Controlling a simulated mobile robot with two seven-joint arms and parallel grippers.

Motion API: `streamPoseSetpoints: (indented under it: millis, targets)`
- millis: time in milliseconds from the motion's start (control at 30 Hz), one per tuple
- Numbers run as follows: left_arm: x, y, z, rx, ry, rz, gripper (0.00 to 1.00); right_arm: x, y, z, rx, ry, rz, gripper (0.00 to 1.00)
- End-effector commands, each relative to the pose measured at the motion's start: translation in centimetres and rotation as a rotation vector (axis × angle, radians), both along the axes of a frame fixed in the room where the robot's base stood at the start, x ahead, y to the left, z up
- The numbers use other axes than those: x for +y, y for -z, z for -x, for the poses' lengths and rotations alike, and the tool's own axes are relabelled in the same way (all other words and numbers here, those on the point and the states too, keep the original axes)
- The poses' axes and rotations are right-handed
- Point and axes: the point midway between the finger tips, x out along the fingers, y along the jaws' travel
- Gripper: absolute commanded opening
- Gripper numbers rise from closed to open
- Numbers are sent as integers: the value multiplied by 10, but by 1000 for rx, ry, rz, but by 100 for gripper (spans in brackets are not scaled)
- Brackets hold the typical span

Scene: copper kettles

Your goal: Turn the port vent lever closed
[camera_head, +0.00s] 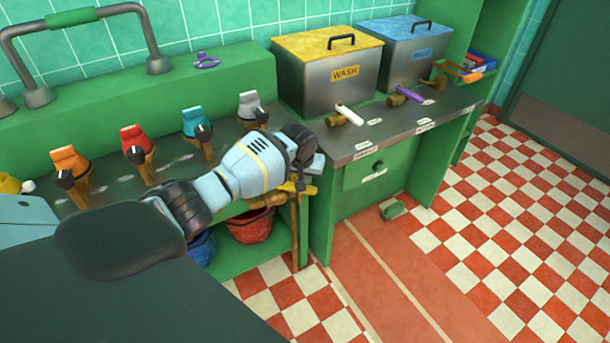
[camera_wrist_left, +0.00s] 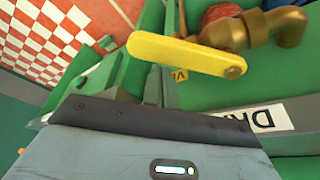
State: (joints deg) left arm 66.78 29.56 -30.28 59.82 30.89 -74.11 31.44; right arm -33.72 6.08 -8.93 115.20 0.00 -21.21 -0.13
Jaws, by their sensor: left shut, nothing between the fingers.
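Several levers show, and I cannot read which one is labelled port vent. A purple lever (camera_head: 206,61) sits on the green ledge at the upper left. A white lever (camera_head: 349,115) and a second purple lever (camera_head: 410,95) sit on brass taps in front of the metal boxes. A yellow lever (camera_head: 291,188) on a brass valve is just below my left gripper (camera_head: 316,163); in the left wrist view this lever (camera_wrist_left: 183,54) lies apart from the gripper body. My left gripper is shut and empty at the counter's front edge. My right gripper is out of view.
A WASH box (camera_head: 307,82) and a blue-lidded box (camera_head: 407,60) stand on the counter (camera_head: 345,150). Several coloured-handled taps, one of them orange (camera_head: 68,160), line the left. A red bucket (camera_head: 250,228) sits below. The checked floor (camera_head: 500,220) at right is clear.

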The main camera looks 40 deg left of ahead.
Motion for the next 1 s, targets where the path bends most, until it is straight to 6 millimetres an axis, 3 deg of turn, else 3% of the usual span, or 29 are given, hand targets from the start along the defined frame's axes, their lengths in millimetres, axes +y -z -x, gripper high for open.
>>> streamPoseSetpoints:
  millis: [667,1000]
  targets:
    - [-5,-1,7,1,98,1,0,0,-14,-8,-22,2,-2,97]
    - [-11,-4,18,-2,261,1,0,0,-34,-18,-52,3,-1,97]
